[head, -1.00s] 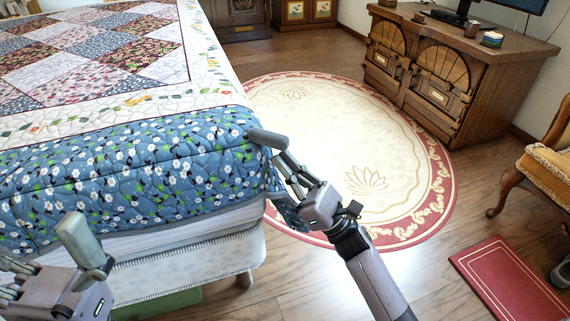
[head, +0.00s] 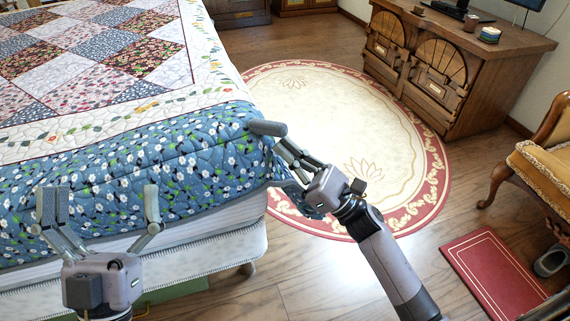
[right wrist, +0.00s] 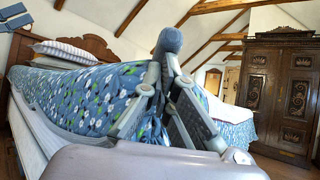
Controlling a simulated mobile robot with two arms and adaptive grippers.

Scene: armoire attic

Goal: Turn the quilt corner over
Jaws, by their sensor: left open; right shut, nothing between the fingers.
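The quilt (head: 95,140) lies on the bed, with a patchwork middle, a white band and a blue flowered border. Its front right corner hangs by my right gripper (head: 268,130), and a blue flap shows below and behind that gripper. In the right wrist view the fingers (right wrist: 168,45) are closed together against the blue flowered cloth (right wrist: 95,95); no cloth is seen clearly between them. My left gripper (head: 102,195) is open and empty, fingers pointing up, in front of the border near the bed's front edge. Whether it touches the quilt I cannot tell.
The white mattress side (head: 205,250) shows under the quilt. A round cream and red rug (head: 330,120) lies right of the bed. A wooden cabinet (head: 470,85), a yellow chair (head: 545,165) and a red mat (head: 495,275) stand or lie further right.

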